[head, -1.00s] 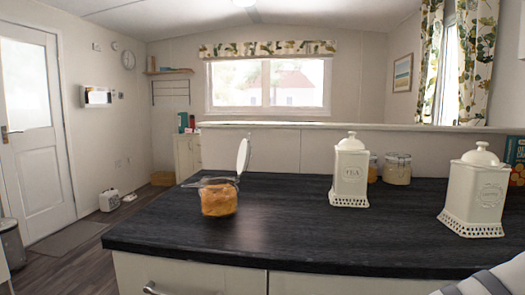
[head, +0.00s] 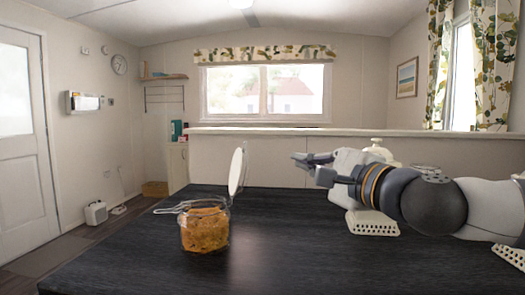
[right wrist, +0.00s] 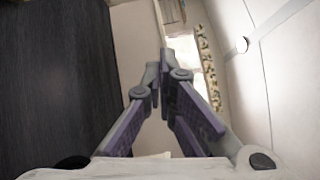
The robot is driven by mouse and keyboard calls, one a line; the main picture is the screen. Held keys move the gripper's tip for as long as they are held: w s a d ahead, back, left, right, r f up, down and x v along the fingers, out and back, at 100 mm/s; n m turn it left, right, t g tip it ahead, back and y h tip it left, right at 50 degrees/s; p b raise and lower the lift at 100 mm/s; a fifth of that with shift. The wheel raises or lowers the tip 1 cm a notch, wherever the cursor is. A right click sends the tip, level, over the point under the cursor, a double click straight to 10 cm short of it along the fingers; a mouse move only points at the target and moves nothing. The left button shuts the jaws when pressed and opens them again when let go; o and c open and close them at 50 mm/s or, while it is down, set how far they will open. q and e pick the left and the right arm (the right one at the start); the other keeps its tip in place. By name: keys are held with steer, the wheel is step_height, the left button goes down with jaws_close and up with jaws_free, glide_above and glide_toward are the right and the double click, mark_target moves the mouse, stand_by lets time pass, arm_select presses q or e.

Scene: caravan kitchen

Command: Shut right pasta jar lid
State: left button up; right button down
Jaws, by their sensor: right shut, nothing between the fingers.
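The pasta jar (head: 205,228) is clear glass with orange-brown contents and stands on the dark counter (head: 130,262), left of centre in the head view. Its round white lid (head: 237,171) stands open, nearly upright, at the jar's back right. A wire clasp (head: 175,207) sticks out to the left. My right gripper (head: 297,158) is raised above the counter, to the right of the lid and apart from it, pointing left. Its fingers (right wrist: 163,80) are shut and empty in the right wrist view, where the jar does not show. My left gripper is not in view.
A raised ledge (head: 300,131) runs behind the counter. The counter between jar and canister is clear.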

mark_target(240, 168)
steer(key=w+a+r, duration=0.1)
steer(key=w+a, duration=0.5)
steer(key=a, duration=0.1)
steer(key=shift+a+r+p, duration=0.15)
steer(key=shift+a+p, duration=0.25)
steer(key=shift+p, duration=0.05)
steer(key=shift+w, duration=0.1)
